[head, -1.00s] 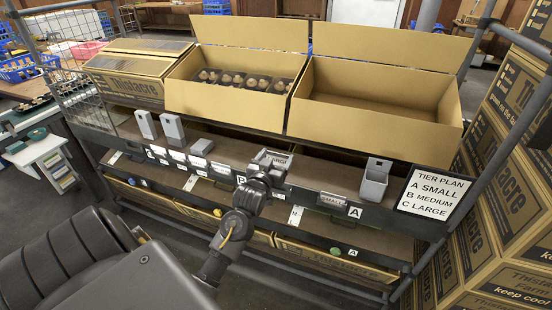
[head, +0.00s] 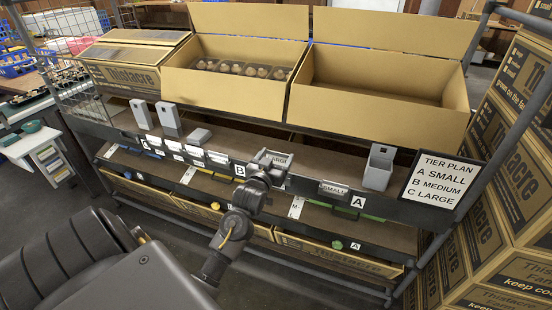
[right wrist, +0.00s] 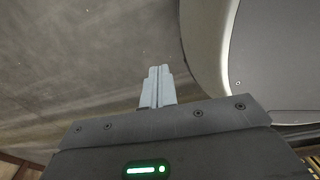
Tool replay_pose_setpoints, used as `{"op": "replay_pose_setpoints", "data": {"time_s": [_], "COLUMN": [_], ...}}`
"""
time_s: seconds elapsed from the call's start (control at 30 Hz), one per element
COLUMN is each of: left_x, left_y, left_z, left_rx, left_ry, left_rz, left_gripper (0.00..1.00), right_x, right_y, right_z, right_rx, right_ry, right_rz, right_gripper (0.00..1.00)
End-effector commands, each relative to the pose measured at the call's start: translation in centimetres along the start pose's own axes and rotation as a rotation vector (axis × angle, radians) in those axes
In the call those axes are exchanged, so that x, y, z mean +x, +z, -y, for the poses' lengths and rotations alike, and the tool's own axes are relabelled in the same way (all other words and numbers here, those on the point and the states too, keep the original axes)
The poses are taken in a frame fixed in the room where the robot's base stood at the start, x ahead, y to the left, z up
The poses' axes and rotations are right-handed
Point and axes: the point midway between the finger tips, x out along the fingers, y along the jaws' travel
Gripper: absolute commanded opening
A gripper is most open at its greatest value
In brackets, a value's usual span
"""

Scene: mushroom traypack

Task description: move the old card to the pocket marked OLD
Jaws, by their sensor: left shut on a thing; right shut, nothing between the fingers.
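My left gripper (head: 268,170) is shut on a pale card reading LARGE (head: 276,159), just right of the B plate (head: 240,170) on the shelf's front rail. The fingers hide part of the card, and I cannot tell whether it touches the rail. A grey open-topped pocket (head: 377,172) stands by the A plate (head: 357,201). More grey pockets (head: 168,118) stand on the left. I cannot read the word OLD on any of them. My right gripper (right wrist: 157,86) is shut and empty in the right wrist view.
The tier plan sign (head: 441,180) reads A SMALL, B MEDIUM, C LARGE. A SMALL card (head: 335,188) sits on the rail left of the A plate. Open cardboard boxes (head: 380,95) stand on the top shelf. Stacked cartons (head: 500,220) crowd the right side.

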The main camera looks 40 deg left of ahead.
Motion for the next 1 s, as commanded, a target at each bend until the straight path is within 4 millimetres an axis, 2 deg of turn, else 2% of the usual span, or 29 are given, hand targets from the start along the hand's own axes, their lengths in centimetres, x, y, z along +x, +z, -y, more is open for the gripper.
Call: {"op": "replay_pose_setpoints", "data": {"time_s": [0.37, 0.7, 1.0], "left_x": [0.0, 0.0, 0.0], "left_y": [2.0, 3.6, 5.0], "left_z": [0.0, 0.0, 0.0], "left_rx": [0.000, 0.000, 0.000], "left_ry": [0.000, 0.000, 0.000], "left_rz": [0.000, 0.000, 0.001], "left_gripper": [0.55, 0.55, 0.55], "right_x": [2.2, 3.5, 3.1], "right_y": [0.7, -0.8, -2.7], "right_z": [-1.9, -1.9, -1.8], "right_rx": [-0.008, -0.006, -0.003], "right_ry": [0.026, 0.028, 0.026], "right_rz": [0.013, 0.007, -0.004], "right_gripper": [0.00, 0.00, 0.00]}}
